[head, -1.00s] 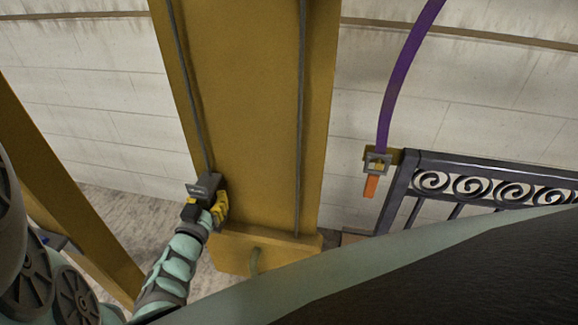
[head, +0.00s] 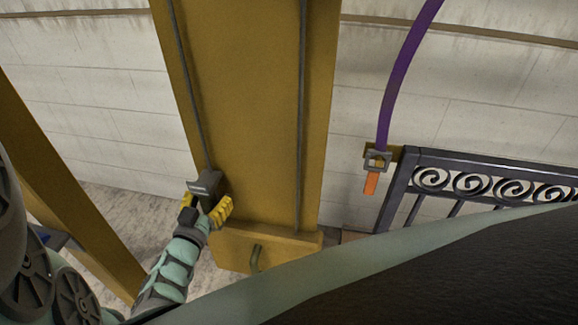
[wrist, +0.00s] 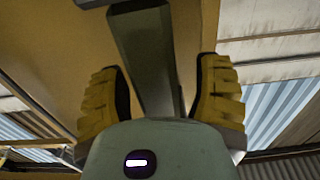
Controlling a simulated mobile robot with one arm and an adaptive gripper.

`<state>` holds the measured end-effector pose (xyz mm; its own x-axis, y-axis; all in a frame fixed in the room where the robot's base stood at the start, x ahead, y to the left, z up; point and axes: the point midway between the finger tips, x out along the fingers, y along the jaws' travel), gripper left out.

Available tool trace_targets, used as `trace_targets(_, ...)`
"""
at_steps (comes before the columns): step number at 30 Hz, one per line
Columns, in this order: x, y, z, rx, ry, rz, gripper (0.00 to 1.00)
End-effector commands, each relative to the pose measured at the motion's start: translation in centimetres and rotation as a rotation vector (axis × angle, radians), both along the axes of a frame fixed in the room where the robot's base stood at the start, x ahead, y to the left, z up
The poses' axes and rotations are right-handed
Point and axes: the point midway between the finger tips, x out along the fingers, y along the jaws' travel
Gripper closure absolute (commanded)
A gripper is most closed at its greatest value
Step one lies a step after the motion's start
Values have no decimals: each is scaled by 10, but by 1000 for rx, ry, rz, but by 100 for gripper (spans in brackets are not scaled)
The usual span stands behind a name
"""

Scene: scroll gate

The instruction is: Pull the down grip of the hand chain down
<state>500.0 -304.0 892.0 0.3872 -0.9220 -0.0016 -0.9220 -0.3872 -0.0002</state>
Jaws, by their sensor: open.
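The hand chain shows as two thin dark strands on a yellow column. The left strand (head: 187,85) runs down to a dark grey block-shaped grip (head: 207,183); the right strand (head: 301,110) runs down near the column's foot. My gripper (head: 207,206) is at the lower end of the left strand, just below the grip. In the wrist view, the yellow fingers of my gripper (wrist: 160,75) stand apart on either side of the grey grip (wrist: 146,50), with gaps showing. My palm hides the grip's near end. I cannot read any marking on the grip.
The yellow column (head: 245,110) stands right behind the grip, on a yellow base with a small hook (head: 255,258). A purple strap (head: 403,75) with an orange end hangs to the right, beside a dark scrollwork gate (head: 470,180). Another yellow post (head: 60,190) stands left.

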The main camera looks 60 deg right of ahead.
Motion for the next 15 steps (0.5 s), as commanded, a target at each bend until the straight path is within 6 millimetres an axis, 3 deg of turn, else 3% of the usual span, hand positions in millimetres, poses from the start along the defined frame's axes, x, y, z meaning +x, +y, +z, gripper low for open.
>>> trace_targets(15, -38, 87, -1, 4, 4, -4, 36)
